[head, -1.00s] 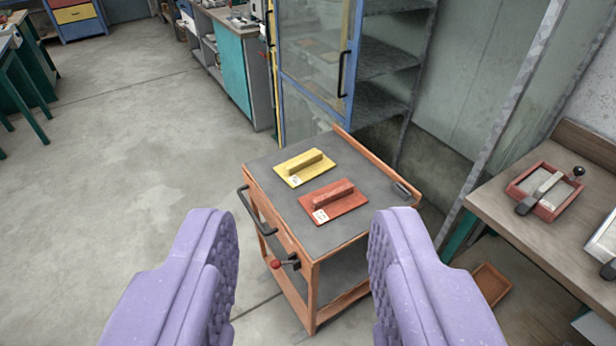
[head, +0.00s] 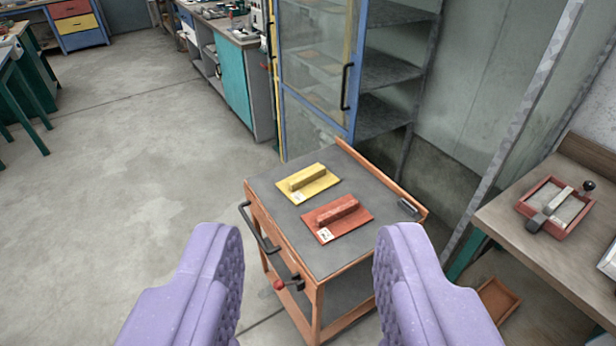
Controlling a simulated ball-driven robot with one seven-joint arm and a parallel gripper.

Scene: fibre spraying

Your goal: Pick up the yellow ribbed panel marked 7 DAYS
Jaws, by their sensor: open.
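The yellow panel (head: 308,184) lies flat on the grey top of an orange-framed cart (head: 357,245), toward its far left side. It has a raised bar across its middle and a small white label at its left corner, too small to read. A red panel (head: 337,219) of the same shape lies just in front of it, also labelled. My gripper (head: 308,262) shows two lilac padded fingers, spread wide and empty. The fingers are nearer the camera than the cart, with both panels beyond them and not touched.
A glass-doored cabinet (head: 316,70) stands behind the cart. A workbench (head: 530,215) with a red-framed tray (head: 556,207) is at the right, with an orange bin (head: 498,298) below. The cart has a handle (head: 258,228) and red knob on its left. Open floor (head: 130,200) lies left.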

